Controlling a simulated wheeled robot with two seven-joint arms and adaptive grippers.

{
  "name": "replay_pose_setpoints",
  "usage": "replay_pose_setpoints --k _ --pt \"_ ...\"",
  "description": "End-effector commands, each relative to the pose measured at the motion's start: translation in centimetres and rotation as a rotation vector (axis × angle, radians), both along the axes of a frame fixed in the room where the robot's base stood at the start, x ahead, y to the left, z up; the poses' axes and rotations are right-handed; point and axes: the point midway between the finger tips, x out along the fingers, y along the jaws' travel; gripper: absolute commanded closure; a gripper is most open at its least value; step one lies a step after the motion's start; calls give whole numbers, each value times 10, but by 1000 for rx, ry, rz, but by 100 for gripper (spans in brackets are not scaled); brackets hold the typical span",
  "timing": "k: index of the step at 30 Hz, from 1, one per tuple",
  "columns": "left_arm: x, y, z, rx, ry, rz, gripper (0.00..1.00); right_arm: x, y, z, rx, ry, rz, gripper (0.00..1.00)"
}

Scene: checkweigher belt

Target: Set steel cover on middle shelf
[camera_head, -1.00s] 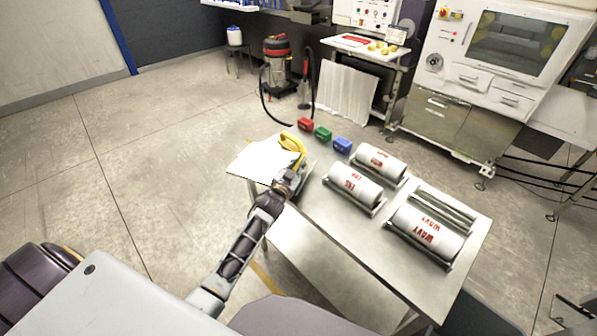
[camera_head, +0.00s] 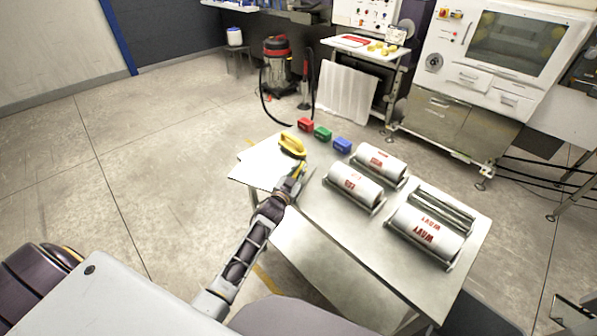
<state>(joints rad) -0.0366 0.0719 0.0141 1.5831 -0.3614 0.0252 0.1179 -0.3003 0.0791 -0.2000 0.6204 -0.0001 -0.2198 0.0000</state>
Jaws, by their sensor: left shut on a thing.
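A flat, pale, bright panel, which looks like the steel cover (camera_head: 258,168), is at the left end of the steel table (camera_head: 310,212) and overhangs its edge. A yellow handle-like piece (camera_head: 292,143) shows at the panel's right end; I cannot tell whether it is fixed to the panel. My left gripper (camera_head: 297,172) is at the panel's right edge, just below the yellow piece, and is shut on the panel. The exact grip is too small to see. A lower shelf (camera_head: 315,265) shows under the table; I cannot tell which shelf is the middle one. My right gripper is not in view.
White rolls with red print (camera_head: 354,186) lie in cradles on the table. Red (camera_head: 305,125), green (camera_head: 322,134) and blue (camera_head: 342,145) blocks stand along its far edge. A vacuum cleaner (camera_head: 277,65) and a white machine (camera_head: 500,50) stand behind. The floor at left is clear.

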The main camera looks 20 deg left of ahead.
Motion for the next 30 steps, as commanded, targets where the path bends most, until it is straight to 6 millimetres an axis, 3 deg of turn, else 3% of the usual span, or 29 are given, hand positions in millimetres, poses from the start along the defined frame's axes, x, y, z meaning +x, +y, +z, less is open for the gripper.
replay_pose_setpoints --k 1,2,6,17,30 --pt "0 0 0 -3 0 0 100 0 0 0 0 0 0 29" --pt "-1 0 -3 -7 6 1 87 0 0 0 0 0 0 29" --pt "-1 0 -3 -7 6 2 70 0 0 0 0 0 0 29" --pt "-9 0 -1 -4 3 1 68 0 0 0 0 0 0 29" --pt "-44 0 -2 -3 4 1 68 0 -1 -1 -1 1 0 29"
